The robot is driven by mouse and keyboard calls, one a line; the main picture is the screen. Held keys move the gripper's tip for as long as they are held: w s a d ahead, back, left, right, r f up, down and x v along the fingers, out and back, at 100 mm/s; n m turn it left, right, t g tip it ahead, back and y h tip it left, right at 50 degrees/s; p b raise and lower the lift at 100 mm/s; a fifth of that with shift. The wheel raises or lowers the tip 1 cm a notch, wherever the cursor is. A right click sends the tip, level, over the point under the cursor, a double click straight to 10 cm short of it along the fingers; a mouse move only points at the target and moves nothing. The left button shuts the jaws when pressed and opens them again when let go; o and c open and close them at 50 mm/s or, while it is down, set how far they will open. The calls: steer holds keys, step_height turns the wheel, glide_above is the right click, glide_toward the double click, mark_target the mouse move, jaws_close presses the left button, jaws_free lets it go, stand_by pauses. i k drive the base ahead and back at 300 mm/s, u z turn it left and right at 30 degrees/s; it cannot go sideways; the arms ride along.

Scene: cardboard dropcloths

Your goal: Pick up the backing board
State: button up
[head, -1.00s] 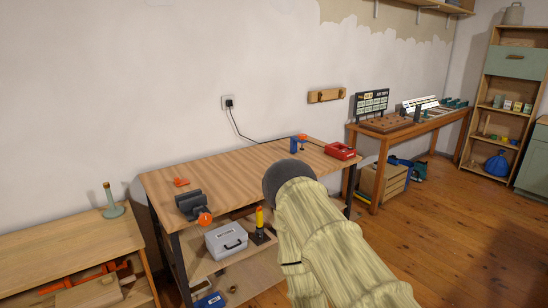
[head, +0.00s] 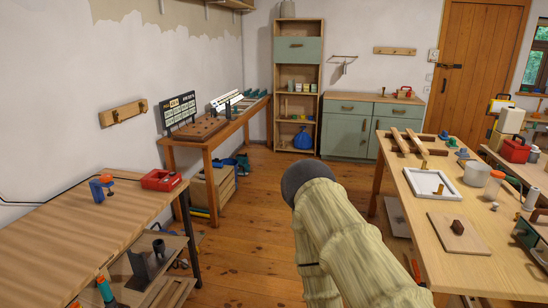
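A flat, square, light-brown board (head: 458,234) with a dark block on top lies on the right-hand wooden table, near its left edge. It looks like the backing board, but I cannot be sure. A white rectangular frame (head: 431,183) lies just behind it on the same table. My arm rises from the bottom middle of the head view, left of that table and apart from the board. My gripper is not in view.
The right table (head: 405,187) also carries clamped wooden bars, a white tub (head: 477,174) and a jar with an orange lid (head: 494,184). A workbench (head: 75,228) stands at the left. Wooden floor (head: 262,215) lies open between them, towards the green cabinet (head: 347,131).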

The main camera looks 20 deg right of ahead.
mark_target(457, 235)
steer(key=z, duration=1)
steer(key=i, duration=0.95)
steer(key=z, duration=0.65)
